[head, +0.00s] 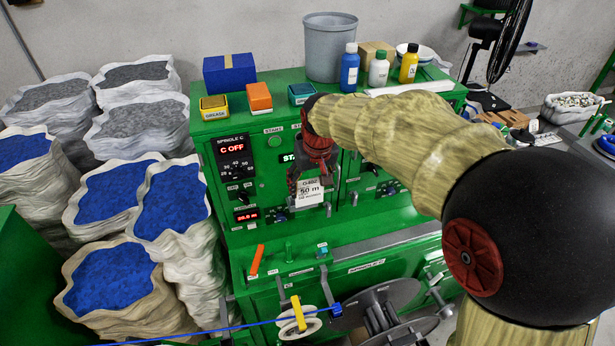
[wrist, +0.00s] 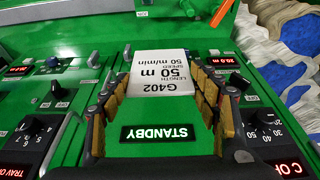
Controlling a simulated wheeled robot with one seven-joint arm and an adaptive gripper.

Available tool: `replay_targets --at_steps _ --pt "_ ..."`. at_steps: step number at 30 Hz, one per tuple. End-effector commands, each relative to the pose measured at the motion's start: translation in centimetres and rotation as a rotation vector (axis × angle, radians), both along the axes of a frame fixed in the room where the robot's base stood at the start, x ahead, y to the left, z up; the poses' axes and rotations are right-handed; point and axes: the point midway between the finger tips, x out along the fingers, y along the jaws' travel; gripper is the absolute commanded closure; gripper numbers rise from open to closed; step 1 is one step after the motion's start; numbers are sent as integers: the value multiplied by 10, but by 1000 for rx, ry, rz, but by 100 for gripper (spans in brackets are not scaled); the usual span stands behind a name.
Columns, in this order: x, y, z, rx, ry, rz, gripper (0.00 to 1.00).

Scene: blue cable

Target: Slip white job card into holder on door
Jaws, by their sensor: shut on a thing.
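In the wrist view, my gripper's fingers (wrist: 161,86) flank the card (wrist: 163,72), whose print appears upside down. The card looks flat and tilted a little in that view. I cannot make out the holder on the door, and I cannot tell whether the card touches the panel.
The green panel carries a lit STANDBY display (wrist: 158,132), knobs, switches and red readouts around my gripper. A spool (head: 380,308) and a blue cable (head: 245,325) are below. Sacks of blue granules (head: 108,196) stand left. Bottles and a grey bin (head: 329,50) stand on top.

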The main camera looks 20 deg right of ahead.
Motion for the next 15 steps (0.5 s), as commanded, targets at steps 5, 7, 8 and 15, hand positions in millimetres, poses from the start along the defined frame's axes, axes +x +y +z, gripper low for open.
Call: replay_targets --at_steps 5,7,8,15 --pt "10 0 0 0 0 0 58" --pt "14 0 -1 0 0 0 58" --pt "16 0 -1 0 0 0 58" --pt "31 0 -3 0 0 0 58"
